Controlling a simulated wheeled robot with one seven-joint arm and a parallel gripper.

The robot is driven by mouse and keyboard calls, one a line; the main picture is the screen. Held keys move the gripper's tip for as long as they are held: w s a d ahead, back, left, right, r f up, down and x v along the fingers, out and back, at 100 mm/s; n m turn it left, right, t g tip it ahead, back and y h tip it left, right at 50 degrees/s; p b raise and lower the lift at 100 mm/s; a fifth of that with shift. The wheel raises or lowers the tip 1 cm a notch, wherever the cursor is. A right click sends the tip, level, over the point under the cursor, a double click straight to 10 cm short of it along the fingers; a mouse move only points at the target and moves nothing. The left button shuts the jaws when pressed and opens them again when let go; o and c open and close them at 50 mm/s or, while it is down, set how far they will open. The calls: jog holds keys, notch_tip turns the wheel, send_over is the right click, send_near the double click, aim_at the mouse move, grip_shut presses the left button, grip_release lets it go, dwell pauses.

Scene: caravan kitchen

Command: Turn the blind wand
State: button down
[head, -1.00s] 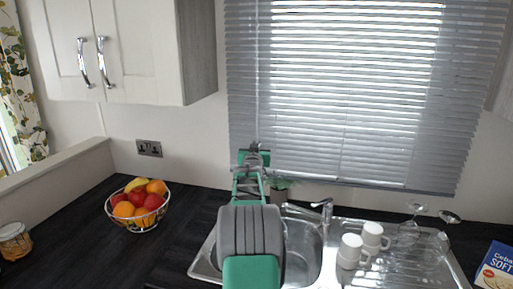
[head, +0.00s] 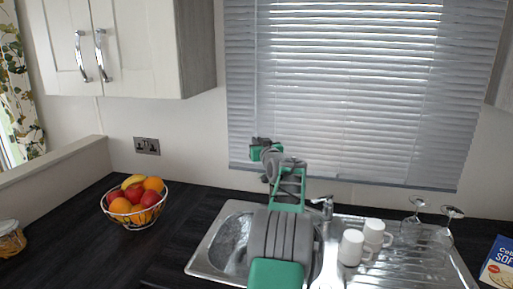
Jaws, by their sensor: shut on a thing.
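The grey slatted blind (head: 345,90) hangs over the window, lowered, with light coming between its slats. My gripper (head: 258,148) is at the blind's lower left, just in front of the slats, at the end of my raised green and grey arm. It is shut on the blind wand, which is too thin to make out clearly. The wand's place in the jaws is hidden by the gripper.
Below is a steel sink (head: 232,240) with a tap (head: 325,204). White mugs (head: 352,246) and upturned glasses (head: 443,232) stand on the drainer. A fruit basket (head: 136,204) is left on the dark worktop (head: 80,250). A wall cabinet (head: 140,50) hangs upper left.

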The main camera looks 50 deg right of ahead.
jog(key=shift+s+d+r+n+t+y+p, duration=0.15)
jog(key=shift+n+t+y+p, duration=0.2)
jog(key=shift+n+y, duration=0.3)
jog(key=shift+d+f+n+t+y+p, duration=0.1)
jog(key=shift+n+t+y, duration=0.35)
jog(key=shift+y, duration=0.3)
jog(key=c, duration=1.5)
grip_release()
jog(key=b+v, duration=0.3)
jog(key=v, duration=0.4)
jog(key=shift+s+a, duration=0.15)
jog(key=shift+s, duration=0.2)
